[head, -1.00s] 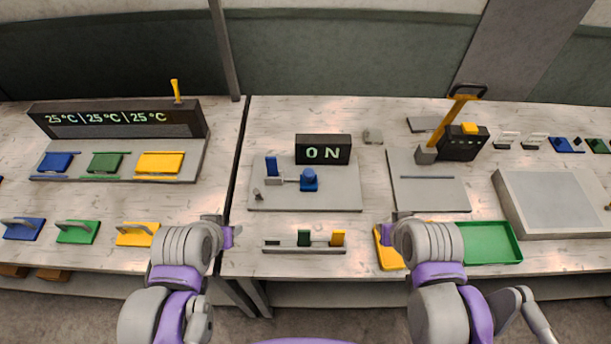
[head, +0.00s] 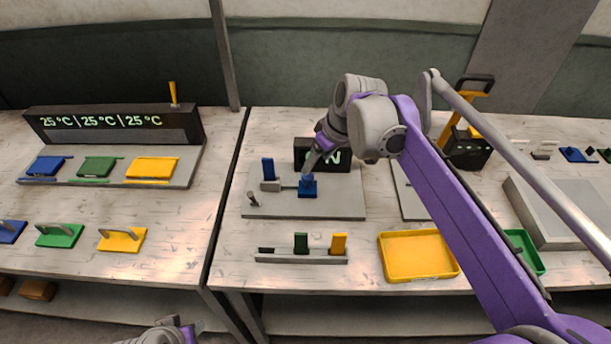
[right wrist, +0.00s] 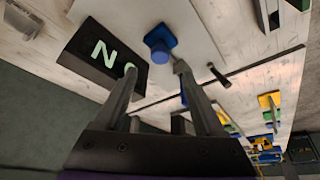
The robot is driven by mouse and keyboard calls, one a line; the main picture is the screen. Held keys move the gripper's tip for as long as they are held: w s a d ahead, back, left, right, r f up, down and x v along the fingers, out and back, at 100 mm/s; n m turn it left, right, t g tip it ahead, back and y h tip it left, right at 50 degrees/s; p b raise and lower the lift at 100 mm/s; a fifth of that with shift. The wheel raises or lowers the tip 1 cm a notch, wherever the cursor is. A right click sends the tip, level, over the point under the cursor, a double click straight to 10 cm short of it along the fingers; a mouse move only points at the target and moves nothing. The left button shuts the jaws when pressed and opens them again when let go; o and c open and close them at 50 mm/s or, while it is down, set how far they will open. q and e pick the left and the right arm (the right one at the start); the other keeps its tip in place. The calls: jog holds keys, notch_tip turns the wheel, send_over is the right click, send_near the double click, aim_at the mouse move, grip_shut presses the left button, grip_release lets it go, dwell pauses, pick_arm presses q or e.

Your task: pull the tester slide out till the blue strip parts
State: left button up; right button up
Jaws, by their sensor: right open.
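The tester is a grey plate (head: 340,207) on the right table. On it the blue strip (head: 268,168) stands upright in a small grey holder. The slide's blue knob and block (head: 308,188) are to the right, joined by a thin rod. My right gripper (head: 309,170) is open just above the knob. In the right wrist view my right gripper (right wrist: 157,70) is spread, with the blue knob (right wrist: 160,50) just beyond its fingertips and no visible grip on it. My left gripper (head: 192,328) is low at the bottom edge, its jaws unclear.
A black display (head: 302,150), partly hidden by my right arm, stands behind the plate; "N" shows. A grey rack (head: 300,257) with green and yellow strips lies in front. A yellow tray (head: 418,257) sits to its right. Bare table lies between plate and rack.

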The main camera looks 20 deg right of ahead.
aim_at(309, 177)
jog(key=x, duration=0.8)
jog(key=shift+r, duration=0.1)
jog(key=shift+c, duration=0.3)
grip_shut()
dwell(0.8)
